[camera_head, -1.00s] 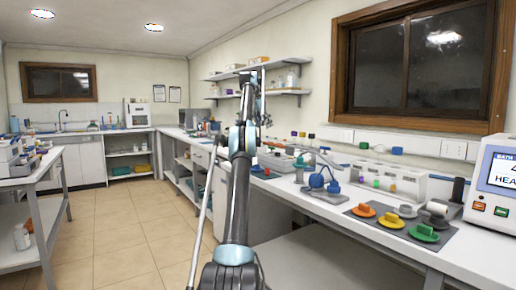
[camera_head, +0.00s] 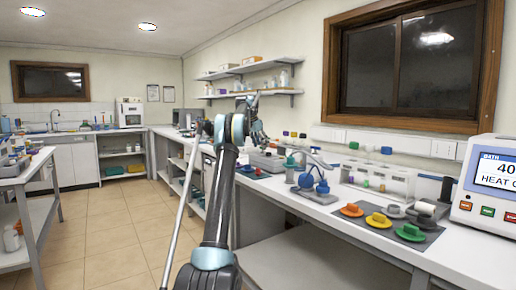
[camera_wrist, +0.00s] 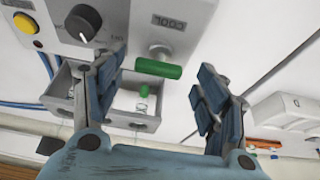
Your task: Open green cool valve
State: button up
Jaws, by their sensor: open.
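A green bar-shaped valve handle (camera_wrist: 158,68) sits on a pale stem under a panel label that seems to read COOL (camera_wrist: 169,21), in the wrist view. My gripper (camera_wrist: 161,78) is open, with one blue-grey finger to the left of the handle and one to the right. Neither finger visibly touches it. In the head view my gripper (camera_head: 256,125) is raised above the right-hand bench, and I cannot make out this valve there.
A black knob (camera_wrist: 83,22) and yellow button (camera_wrist: 22,22) are on the same panel. Below the handle is a metal holder (camera_wrist: 120,116) with a green-topped vial.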

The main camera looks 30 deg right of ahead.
jog(key=shift+d+f, duration=0.15)
jog(key=shift+f, duration=0.25)
jog(key=c, duration=1)
jog(key=shift+c, duration=0.2)
